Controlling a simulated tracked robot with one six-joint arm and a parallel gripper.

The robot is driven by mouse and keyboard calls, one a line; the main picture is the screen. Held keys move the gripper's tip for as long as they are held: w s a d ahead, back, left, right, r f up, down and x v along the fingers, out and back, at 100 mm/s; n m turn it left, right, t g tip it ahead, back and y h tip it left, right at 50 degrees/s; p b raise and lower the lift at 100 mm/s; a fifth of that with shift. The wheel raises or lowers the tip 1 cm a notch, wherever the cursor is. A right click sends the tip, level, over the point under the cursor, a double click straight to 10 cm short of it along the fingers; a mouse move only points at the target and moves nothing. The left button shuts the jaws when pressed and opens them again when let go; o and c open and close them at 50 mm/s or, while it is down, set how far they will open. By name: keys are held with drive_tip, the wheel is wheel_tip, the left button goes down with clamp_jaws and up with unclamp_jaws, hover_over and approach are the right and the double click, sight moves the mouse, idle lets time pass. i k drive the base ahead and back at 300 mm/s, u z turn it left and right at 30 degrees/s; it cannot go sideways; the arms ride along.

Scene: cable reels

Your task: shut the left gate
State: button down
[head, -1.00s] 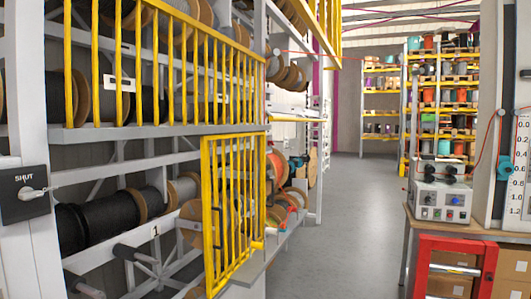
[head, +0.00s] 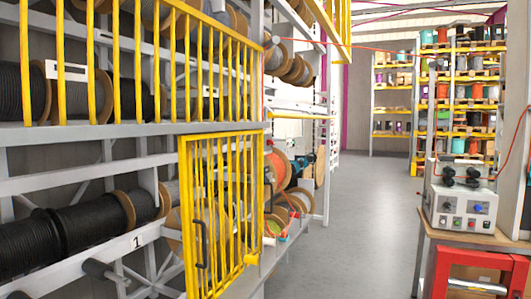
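A yellow barred gate (head: 222,205) with a dark handle (head: 201,243) on its left side is at the lower level of the cable rack. Its right edge is by the rack's far post, and its left edge is nearer to me. It appears to stand open, swung out at an angle from the rack front. The lower bay to its left, with a label reading 1 (head: 137,241), is uncovered. Whether this is the left gate cannot be told for certain. My gripper is not in view.
Black cable reels (head: 75,228) lie in the open bay. A fixed yellow railing (head: 150,75) runs above. A bench with a control box (head: 462,205) and a red frame (head: 480,265) stand at right. The grey aisle floor (head: 360,215) between is clear.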

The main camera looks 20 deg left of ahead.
sight(181, 139)
drive_tip(key=u, duration=0.1)
drive_tip(key=i, duration=1.45)
drive_tip(key=u, duration=0.55)
drive_tip(key=i, duration=0.75)
drive_tip(key=u, duration=0.75)
drive_tip(key=i, duration=0.7)
drive_tip(key=u, duration=0.55)
drive_tip(key=i, duration=0.5)
drive_tip(key=u, duration=0.25)
